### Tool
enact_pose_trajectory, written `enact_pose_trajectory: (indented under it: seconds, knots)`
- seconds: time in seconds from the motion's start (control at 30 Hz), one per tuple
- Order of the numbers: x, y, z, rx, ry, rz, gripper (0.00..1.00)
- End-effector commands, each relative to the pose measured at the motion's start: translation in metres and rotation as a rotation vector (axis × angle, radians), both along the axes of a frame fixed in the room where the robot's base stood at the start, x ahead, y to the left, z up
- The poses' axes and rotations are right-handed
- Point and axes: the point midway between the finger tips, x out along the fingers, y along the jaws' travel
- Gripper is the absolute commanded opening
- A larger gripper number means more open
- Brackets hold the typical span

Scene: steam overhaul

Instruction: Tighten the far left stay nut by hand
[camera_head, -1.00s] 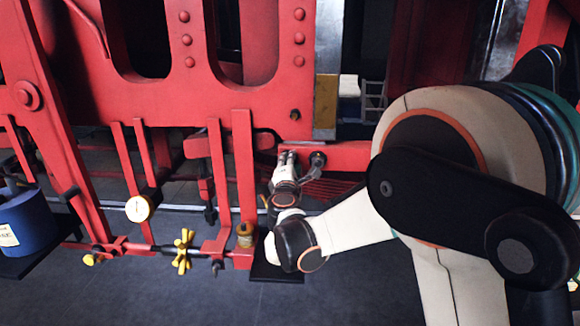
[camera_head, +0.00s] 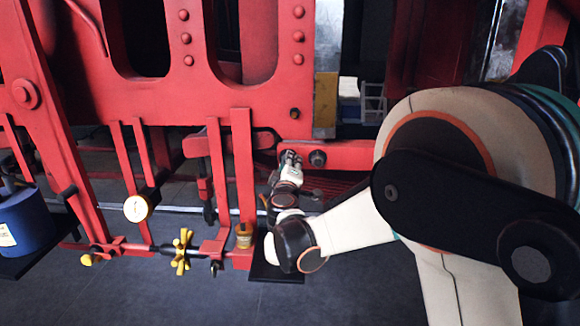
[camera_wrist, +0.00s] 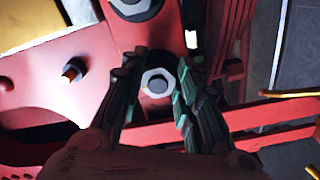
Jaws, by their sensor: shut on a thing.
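The stay nut (camera_wrist: 157,82), a pale hex ring around a dark stud end, sits on the red frame in the middle of the wrist view. My gripper (camera_wrist: 158,78) has its dark ridged fingers on both sides of it and is shut on it. In the head view my gripper (camera_head: 290,158) reaches up to the red beam below the large frame plate. The nut between its fingers is hidden there. A dark round bolt head (camera_head: 318,158) shows just right of my fingers on the same beam.
Red upright bars (camera_head: 243,175) stand close left of my wrist, with a brass cup (camera_head: 245,235) at their foot. A yellow wing handle (camera_head: 182,252), a dial gauge (camera_head: 137,208) and a blue canister (camera_head: 22,222) are farther left. Open grey floor (camera_head: 200,300) lies below.

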Motion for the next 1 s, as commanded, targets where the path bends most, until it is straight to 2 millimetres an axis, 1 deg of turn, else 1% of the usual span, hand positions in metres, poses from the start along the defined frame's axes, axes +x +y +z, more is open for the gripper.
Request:
enact_pose_trajectory:
  seconds: [0.27, 0.67, 0.7, 0.77, 0.8, 1.0]
  knots:
    - [-0.0011, -0.0004, -0.0022, 0.065, 0.000, -0.001, 0.06]
    - [-0.0011, -0.0004, -0.0024, 0.072, -0.001, -0.001, 0.06]
    - [-0.0011, -0.0004, -0.0024, 0.072, -0.001, -0.001, 0.32]
    - [-0.0010, -0.0004, -0.0022, 0.072, -0.001, -0.001, 0.45]
    - [-0.0009, -0.0002, -0.0021, 0.071, -0.001, 0.000, 0.50]
    - [-0.0005, 0.0000, -0.0015, 0.070, -0.002, -0.001, 0.50]
